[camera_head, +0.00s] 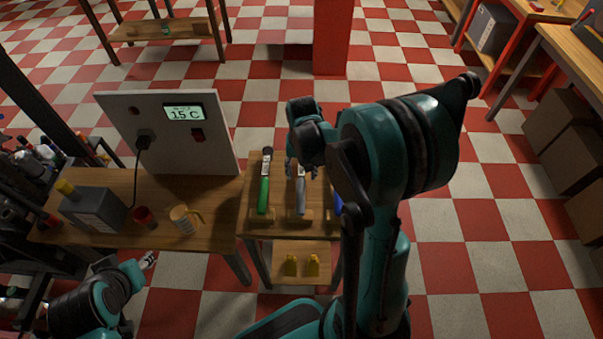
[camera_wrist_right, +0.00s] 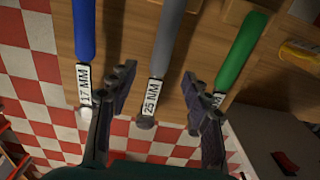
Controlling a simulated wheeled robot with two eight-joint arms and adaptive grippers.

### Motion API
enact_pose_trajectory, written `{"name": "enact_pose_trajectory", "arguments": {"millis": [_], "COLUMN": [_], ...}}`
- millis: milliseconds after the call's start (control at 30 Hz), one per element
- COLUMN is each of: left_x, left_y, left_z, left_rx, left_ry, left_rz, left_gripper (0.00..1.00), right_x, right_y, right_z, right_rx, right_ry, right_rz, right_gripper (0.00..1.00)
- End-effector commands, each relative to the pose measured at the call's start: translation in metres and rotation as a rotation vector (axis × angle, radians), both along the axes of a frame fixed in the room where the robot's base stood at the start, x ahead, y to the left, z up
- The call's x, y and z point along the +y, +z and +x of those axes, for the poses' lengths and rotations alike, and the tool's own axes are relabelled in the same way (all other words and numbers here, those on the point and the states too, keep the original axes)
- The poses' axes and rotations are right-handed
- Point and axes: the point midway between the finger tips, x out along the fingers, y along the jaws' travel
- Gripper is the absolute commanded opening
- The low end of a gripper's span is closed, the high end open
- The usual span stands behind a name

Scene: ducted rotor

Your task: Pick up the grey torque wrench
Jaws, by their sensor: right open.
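The grey torque wrench (camera_head: 301,198) lies on the small wooden table between a green wrench (camera_head: 264,193) and a blue one (camera_head: 338,203). In the right wrist view the grey wrench (camera_wrist_right: 172,50) bears a "25 NM" label. My right gripper (camera_wrist_right: 160,95) is open and empty, with one finger on each side of the grey wrench's labelled part in the picture. I cannot tell how far above it the fingers are. The right finger partly hides the green wrench's label. In the head view my right arm partly hides the blue wrench. My left arm is at lower left; its finger opening is unclear.
Floor right of my arm is free.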

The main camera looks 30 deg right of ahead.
Motion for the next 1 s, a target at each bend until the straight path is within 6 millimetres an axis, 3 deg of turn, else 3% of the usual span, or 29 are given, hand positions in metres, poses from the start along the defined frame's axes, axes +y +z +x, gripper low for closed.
{"name": "enact_pose_trajectory", "arguments": {"millis": [467, 700, 933, 967, 1000], "left_x": [0.0, 0.0, 0.0, 0.0, 0.0], "left_y": [-0.016, -0.034, -0.032, -0.032, -0.032], "left_z": [0.0, 0.0, 0.0, 0.0, 0.0], "left_rx": [0.0, 0.0, 0.0, 0.0, 0.0], "left_ry": [0.0, 0.0, 0.0, 0.0, 0.0], "left_rz": [0.0, 0.0, 0.0, 0.0, 0.0], "left_gripper": [0.4, 0.4, 0.4, 0.4, 0.4], "right_x": [-0.002, 0.001, 0.001, 0.001, 0.001], "right_y": [-0.048, -0.084, -0.085, -0.085, -0.085], "right_z": [0.002, 0.003, 0.003, 0.003, 0.003], "right_rx": [0.022, 0.021, 0.021, 0.021, 0.021], "right_ry": [-0.019, -0.019, -0.019, -0.019, -0.019], "right_rz": [0.006, 0.006, 0.006, 0.006, 0.006], "right_gripper": [0.49, 0.49, 0.49, 0.47, 0.36]}}
